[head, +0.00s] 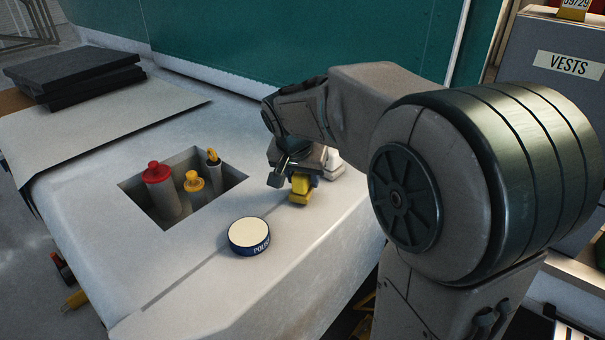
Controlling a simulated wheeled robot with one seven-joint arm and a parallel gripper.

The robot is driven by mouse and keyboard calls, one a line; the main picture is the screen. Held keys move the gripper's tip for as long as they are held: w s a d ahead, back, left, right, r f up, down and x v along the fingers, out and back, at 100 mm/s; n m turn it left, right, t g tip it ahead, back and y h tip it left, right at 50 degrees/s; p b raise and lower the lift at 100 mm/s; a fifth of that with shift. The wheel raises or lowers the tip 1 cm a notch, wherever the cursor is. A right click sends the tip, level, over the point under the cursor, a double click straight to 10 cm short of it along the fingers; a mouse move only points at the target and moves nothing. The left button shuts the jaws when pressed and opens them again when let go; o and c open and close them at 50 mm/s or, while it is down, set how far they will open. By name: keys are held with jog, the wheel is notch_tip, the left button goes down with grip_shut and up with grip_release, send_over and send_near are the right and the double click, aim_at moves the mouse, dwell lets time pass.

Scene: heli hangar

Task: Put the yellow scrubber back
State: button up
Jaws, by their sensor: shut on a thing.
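The yellow scrubber (298,190) is a small yellow block on the white worktop, right of the recessed well. My gripper (292,178) comes down over it from behind and is shut on it. The scrubber's lower end is at or just above the worktop; I cannot tell if it touches. Part of the scrubber is hidden by the fingers. The recessed well (234,176) holds a red-capped bottle (158,190), a yellow-capped bottle (194,187) and a thin handled tool with a yellow top (213,170).
A round tin of polish (249,236) stands in front of the well, near the gripper. A green wall (290,40) stands behind. A grey cabinet marked VESTS (568,64) is at right.

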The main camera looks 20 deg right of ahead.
jog(key=shift+f, duration=0.25)
jog(key=shift+f+b, duration=0.15)
jog(key=shift+b, duration=0.15)
jog(key=o, duration=0.9)
jog(key=shift+r, duration=0.25)
jog(key=shift+r, duration=0.2)
jog(key=b+v, duration=0.2)
jog(key=v, duration=1)
jog(key=s+f+n, duration=0.1)
jog(key=s+f, duration=0.1)
jog(key=s, duration=0.1)
jog(key=s+d+f+n, duration=0.1)
jog(key=s+f, duration=0.2)
jog(key=s+d+f+n+y, duration=0.1)
jog(key=s+f, duration=0.1)
jog(key=s, duration=0.1)
jog(key=shift+s+f+n, duration=0.2)
jog(key=shift+f+n, duration=0.1)
jog(key=s+f+n, duration=0.1)
jog(key=s+f, duration=0.3)
jog(key=s+f+n+y, duration=0.1)
jog(key=s+f, duration=0.3)
jog(key=shift+s+n, duration=0.15)
jog(key=shift+n, duration=0.25)
